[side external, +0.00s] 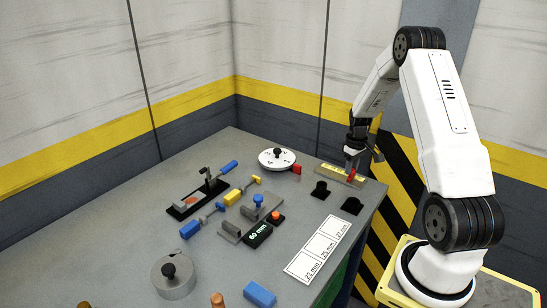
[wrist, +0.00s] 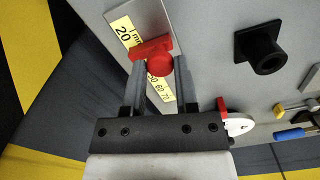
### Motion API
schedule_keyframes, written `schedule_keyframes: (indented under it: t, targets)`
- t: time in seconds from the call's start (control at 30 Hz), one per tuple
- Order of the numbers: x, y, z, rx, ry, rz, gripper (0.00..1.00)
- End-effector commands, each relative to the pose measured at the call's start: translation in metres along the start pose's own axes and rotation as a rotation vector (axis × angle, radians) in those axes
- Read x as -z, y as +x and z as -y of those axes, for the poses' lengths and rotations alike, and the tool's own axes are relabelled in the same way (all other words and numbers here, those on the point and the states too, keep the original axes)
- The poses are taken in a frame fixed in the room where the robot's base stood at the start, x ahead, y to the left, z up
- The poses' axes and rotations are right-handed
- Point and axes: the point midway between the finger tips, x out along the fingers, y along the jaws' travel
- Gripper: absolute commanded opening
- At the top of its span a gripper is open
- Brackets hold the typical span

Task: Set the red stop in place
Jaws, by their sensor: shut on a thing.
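The red stop (side external: 351,177) is at the yellow scale plate (side external: 327,176) on the far right of the table. In the wrist view the red stop (wrist: 152,49) shows a wide bar and a round knob. My gripper (side external: 353,158) points down over the plate. Its two fingers (wrist: 160,66) are shut on the red stop by the knob. The bar lies across the yellow scale strip (wrist: 124,31), which has printed numbers. I cannot tell whether the stop touches the plate.
Two black sockets (side external: 320,189) (side external: 352,205) stand close in front of the plate. A white round dial (side external: 277,159) with a red tab (side external: 296,169) sits to its left. A white label sheet (side external: 318,249) lies nearer. Clamps and blue-handled tools (side external: 190,229) fill the table's middle.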

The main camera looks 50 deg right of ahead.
Motion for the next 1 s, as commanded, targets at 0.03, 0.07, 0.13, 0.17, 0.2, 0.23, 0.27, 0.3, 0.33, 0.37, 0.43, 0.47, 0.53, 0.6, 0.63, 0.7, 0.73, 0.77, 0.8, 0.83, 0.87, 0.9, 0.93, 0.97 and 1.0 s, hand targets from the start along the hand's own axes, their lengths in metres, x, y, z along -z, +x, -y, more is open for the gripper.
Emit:
schedule_keyframes:
  t: [0.03,0.07,0.13,0.17,0.2,0.23,0.27,0.3,0.33,0.37,0.43,0.47,0.53,0.6,0.63,0.7,0.73,0.77,0.8,0.83,0.87,0.9,0.93,0.97,1.0]
  targets:
    - [-0.008,-0.001,-0.004,-0.002,0.004,-0.002,0.00]
    - [-0.012,-0.001,-0.005,-0.002,0.004,-0.001,0.00]
    - [-0.020,-0.001,-0.007,-0.002,0.002,-0.001,0.00]
    - [-0.022,-0.001,-0.007,-0.002,0.002,-0.002,0.00]
    - [-0.025,-0.001,-0.008,-0.003,0.002,-0.002,0.00]
    - [-0.026,-0.001,-0.008,-0.003,0.002,-0.002,0.00]
    - [-0.027,-0.001,-0.008,-0.002,0.001,-0.002,0.00]
    - [-0.027,-0.001,-0.009,-0.002,0.001,-0.001,0.00]
    - [-0.028,-0.001,-0.009,-0.002,0.001,0.000,0.00]
    - [-0.028,-0.001,-0.009,-0.002,0.001,0.000,0.00]
    - [-0.028,-0.001,-0.009,-0.001,0.001,0.002,0.00]
    - [-0.029,-0.001,-0.009,-0.001,0.001,0.003,0.00]
    - [-0.029,-0.001,-0.009,0.000,0.002,0.004,0.00]
    - [-0.029,-0.001,-0.009,0.000,0.002,0.004,0.59]
    - [-0.029,-0.001,-0.009,0.000,0.002,0.004,0.69]
    - [-0.028,0.000,-0.008,0.000,0.001,0.003,0.72]
    - [-0.028,0.000,-0.008,0.000,0.001,0.003,0.72]
    - [-0.028,0.000,-0.008,0.000,0.001,0.002,0.72]
    - [-0.028,0.000,-0.008,0.000,0.001,0.002,0.72]
    - [-0.028,0.000,-0.008,0.000,0.001,0.002,0.72]
    - [-0.028,0.000,-0.008,0.000,0.001,0.002,0.72]
    - [-0.027,0.000,-0.008,0.000,0.001,0.001,0.72]
    - [-0.027,0.000,-0.008,0.000,0.001,0.001,0.72]
    - [-0.027,0.000,-0.008,0.000,0.001,0.001,0.72]
    - [-0.027,-0.001,-0.007,-0.001,0.001,0.001,0.72]
